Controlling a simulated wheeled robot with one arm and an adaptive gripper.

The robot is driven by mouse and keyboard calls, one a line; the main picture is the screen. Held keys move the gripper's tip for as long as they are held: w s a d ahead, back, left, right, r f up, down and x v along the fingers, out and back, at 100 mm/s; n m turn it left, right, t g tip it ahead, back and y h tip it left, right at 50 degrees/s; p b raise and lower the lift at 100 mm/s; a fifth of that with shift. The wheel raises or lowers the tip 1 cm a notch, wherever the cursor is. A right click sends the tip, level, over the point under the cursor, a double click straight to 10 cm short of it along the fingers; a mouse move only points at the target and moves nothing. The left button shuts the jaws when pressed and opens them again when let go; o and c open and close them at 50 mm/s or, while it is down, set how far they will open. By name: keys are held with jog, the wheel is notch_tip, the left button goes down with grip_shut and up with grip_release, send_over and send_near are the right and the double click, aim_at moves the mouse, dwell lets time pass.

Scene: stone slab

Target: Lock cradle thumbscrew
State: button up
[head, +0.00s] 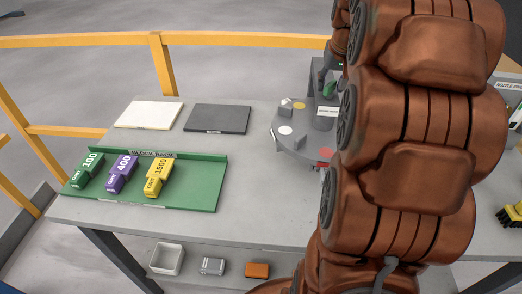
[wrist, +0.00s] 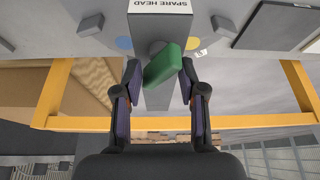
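My gripper (wrist: 160,78) has its two fingers spread apart. A green block-like piece (wrist: 162,66) sits tilted between or just beyond the fingertips, with little gap at either side; contact is not clear. Behind it is a grey post-like holder (wrist: 158,97) labelled SPARE HEAD. In the head view the green piece (head: 329,88) shows above the grey holder (head: 325,112) at the back of a round grey turntable (head: 285,147), and my gripper (head: 326,74) is just above. A red part (head: 325,154) is at the turntable's near edge. No thumbscrew can be clearly identified; my arm hides the turntable's right side.
A green block rack (head: 205,195) with green, purple and yellow grit blocks stands at left. A white pad (head: 149,114) and a dark pad (head: 218,119) lie behind it. Bins sit on a lower shelf. Yellow railing (head: 160,62) runs behind the slab. A yellow brush (head: 510,215) is at right.

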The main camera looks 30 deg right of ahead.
jog(key=n+y+p, duration=0.1)
jog(key=n+p, duration=0.1)
jog(key=n+y+p, duration=0.1)
jog(key=n+p, duration=0.1)
jog(key=n, duration=0.1)
jog(key=shift+d+r+t, duration=0.1)
jog(key=shift+r+t, duration=0.1)
jog(key=shift+t, duration=0.1)
jog(key=n+y+p, duration=0.2)
jog(key=n+p, duration=0.3)
jog(key=p, duration=0.1)
jog(key=shift+d+n, duration=0.15)
jog(key=shift+n, duration=0.15)
jog(key=shift+s+d+b, duration=0.1)
jog(key=shift+b, duration=0.2)
jog(key=a+b+v, duration=0.1)
jog(key=b+v, duration=0.2)
jog(key=v, duration=0.4)
jog(key=a+f+g, duration=0.2)
jog(key=a+f, duration=0.1)
jog(key=a, duration=1.4)
jog(key=s+a+f+m+g, duration=0.1)
jog(key=s+a+f+g, duration=0.1)
jog(key=s+a+f, duration=0.3)
jog(key=shift+s+a+f+m+g, duration=0.15)
jog(key=shift+s+a+m+g, duration=0.2)
jog(key=shift+s+a, duration=2.5)
jog(key=shift+w+a, duration=0.75)
jog(key=shift+a, duration=0.05)
